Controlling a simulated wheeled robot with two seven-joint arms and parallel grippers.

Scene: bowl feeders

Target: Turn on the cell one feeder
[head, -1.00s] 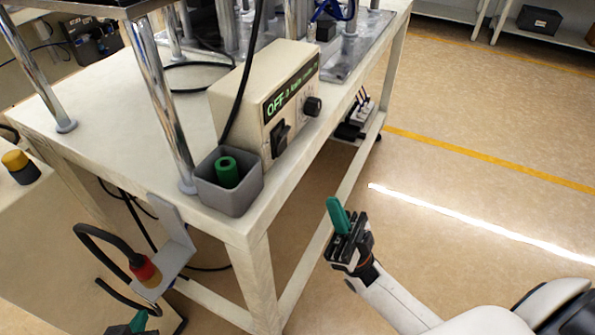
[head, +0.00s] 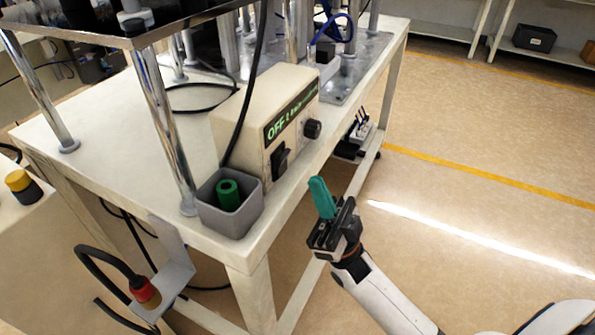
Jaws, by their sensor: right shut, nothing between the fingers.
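The feeder controller (head: 245,122) is a beige box on the white table. Its front display (head: 290,112) reads "OFF" in green, followed by text too small to read. A black rocker switch (head: 279,162) and a black round knob (head: 312,129) sit on its front panel. My right gripper (head: 322,198), with teal fingertips, is shut and empty. It is in front of the table's edge, to the lower right of the switch and apart from it. My left gripper does not show.
A grey bin (head: 228,215) with a green cylinder (head: 228,194) stands beside the controller at the table corner. A black cable hangs in front of the box. A metal post (head: 165,130) rises behind the bin. Open floor (head: 470,160) lies to the right.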

